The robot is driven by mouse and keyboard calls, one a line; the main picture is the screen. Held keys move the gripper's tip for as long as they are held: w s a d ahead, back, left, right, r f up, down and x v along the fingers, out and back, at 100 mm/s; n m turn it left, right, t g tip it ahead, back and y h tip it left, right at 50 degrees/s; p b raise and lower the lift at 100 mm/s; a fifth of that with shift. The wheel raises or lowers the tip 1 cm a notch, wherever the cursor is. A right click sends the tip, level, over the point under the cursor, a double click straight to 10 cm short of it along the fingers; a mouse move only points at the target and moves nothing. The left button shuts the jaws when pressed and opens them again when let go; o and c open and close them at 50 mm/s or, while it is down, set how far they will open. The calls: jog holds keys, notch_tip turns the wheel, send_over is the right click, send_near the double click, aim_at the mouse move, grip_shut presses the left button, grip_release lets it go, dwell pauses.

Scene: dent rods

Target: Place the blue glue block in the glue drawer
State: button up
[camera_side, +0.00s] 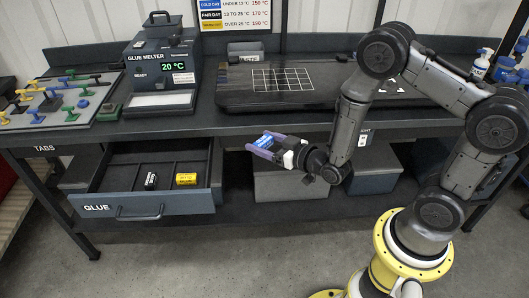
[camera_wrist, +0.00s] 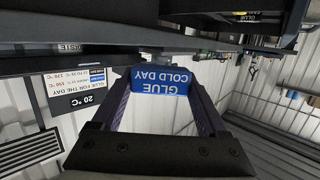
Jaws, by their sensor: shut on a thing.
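My gripper (camera_side: 268,147) is shut on the blue glue block (camera_side: 265,141), held in the air to the right of the open drawer and in front of the bench edge. In the wrist view the block (camera_wrist: 160,80) sits between the two finger tips, its "GLUE COLD DAY" label upside down. The glue drawer (camera_side: 150,209) is pulled out below the bench, with its "GLUE" label and a handle on the front. Inside it, a black block with a white label (camera_side: 151,181) and a yellow block (camera_side: 186,179) lie toward the right. The drawer's left part looks empty.
The glue melter (camera_side: 160,70) stands on the bench and reads 20 °C. A board with coloured tabs (camera_side: 55,103) lies at the left. A dark panel with a white grid (camera_side: 283,79) lies in the middle. Grey boxes (camera_side: 290,184) stand on the shelf below.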

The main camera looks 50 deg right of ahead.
jog(key=s+f, duration=0.4)
jog(key=shift+f, duration=0.35)
dwell(0.6)
jog(key=w+d+r+m+g+h, duration=0.1)
jog(key=d+r+m+h, duration=0.45)
jog(key=d, duration=1.15)
jog(key=s+d+r+m+g+h, duration=0.2)
jog(key=s+d+r+h, duration=0.15)
jog(key=d+r, duration=0.45)
jog(key=s+d+r+m+g+h, duration=0.2)
jog(key=s+d+r, duration=0.3)
jog(key=d+r, duration=0.25)
jog(key=shift+n, duration=0.25)
jog(key=w+d+f, duration=0.4)
jog(key=d, duration=0.1)
jog(key=w+d+f, duration=0.5)
jog(key=shift+w, duration=0.1)
jog(key=shift+f, duration=1.6)
